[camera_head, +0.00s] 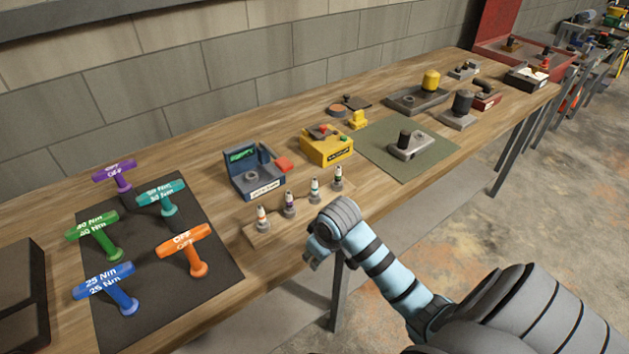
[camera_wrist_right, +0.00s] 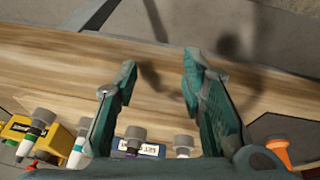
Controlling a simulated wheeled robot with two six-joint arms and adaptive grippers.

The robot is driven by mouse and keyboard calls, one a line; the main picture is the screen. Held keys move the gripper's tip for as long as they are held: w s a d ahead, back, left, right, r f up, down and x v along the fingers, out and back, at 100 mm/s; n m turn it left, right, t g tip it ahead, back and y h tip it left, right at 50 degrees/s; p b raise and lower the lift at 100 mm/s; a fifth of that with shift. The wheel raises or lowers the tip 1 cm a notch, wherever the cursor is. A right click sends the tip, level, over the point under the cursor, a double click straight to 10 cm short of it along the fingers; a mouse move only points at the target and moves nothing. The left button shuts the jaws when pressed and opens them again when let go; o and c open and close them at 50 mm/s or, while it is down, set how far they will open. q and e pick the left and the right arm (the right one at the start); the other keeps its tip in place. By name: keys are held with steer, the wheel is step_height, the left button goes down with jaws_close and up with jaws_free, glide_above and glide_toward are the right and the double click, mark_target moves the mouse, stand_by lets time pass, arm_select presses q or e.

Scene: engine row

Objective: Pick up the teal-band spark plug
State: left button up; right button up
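The teal-band spark plug (camera_head: 314,191) stands upright in a wooden plug holder (camera_head: 262,241), in a row with several other plugs. In the right wrist view the teal-band plug (camera_wrist_right: 77,152) shows at the lower left, its lower part cut off by my gripper's body. My right gripper (camera_head: 314,254) is in front of the row at the table's front edge, apart from the plugs. My left gripper is in neither view.
Neighbouring plugs are a green-band one (camera_head: 338,178), a purple-band one (camera_head: 290,205) and an orange-band one (camera_head: 263,218). Behind stand a blue tester box (camera_head: 262,184) and a yellow box (camera_head: 327,148). A dark mat (camera_head: 150,240) with several coloured T-handles lies left.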

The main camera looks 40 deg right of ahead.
mark_target(316, 180)
steer(key=w+d+r+m, duration=0.1)
steer(key=w+d+r, duration=0.45)
steer(key=r, duration=0.35)
steer(key=w+d+r+m, duration=0.1)
steer(key=w+d+r, duration=0.45)
steer(key=r, duration=0.35)
steer(key=shift+t+y, duration=0.3)
steer(key=shift+y, duration=0.1)
steer(key=x, duration=1.4)
steer(key=shift+s+f, duration=0.15)
steer(key=shift+s, duration=0.15)
jaws_close()
